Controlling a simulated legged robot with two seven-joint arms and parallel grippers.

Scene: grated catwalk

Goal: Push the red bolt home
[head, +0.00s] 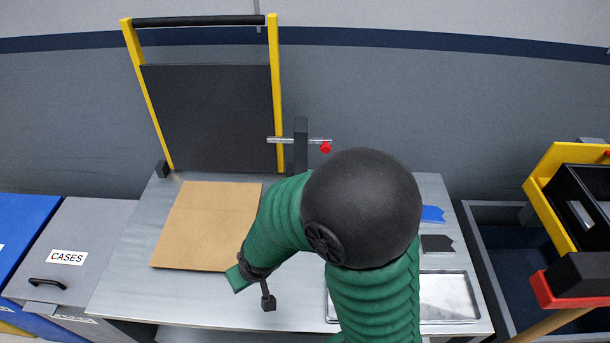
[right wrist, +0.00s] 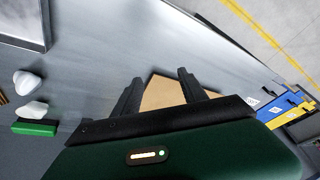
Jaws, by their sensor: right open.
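The bolt is a thin silver rod (head: 318,140) with a red knob (head: 325,147) just below its right part. It lies level across the right yellow post (head: 276,90) and the dark upright block (head: 300,145), its left end just over the dark panel's (head: 205,115) edge. My right gripper (head: 262,292) is low over the bench front, well below and left of the knob, apart from it. In the right wrist view its two black fingers (right wrist: 159,80) are spread and empty, with the brown sheet beyond them. The left gripper is not seen.
A brown sheet (head: 205,225) lies on the grey bench (head: 130,275). A metal tray (head: 455,297) and blue (head: 432,214) and dark (head: 437,243) tags lie at right. My arm blocks the bench middle. A CASES bin (head: 80,235) stands left, a yellow-framed rack (head: 555,165) right.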

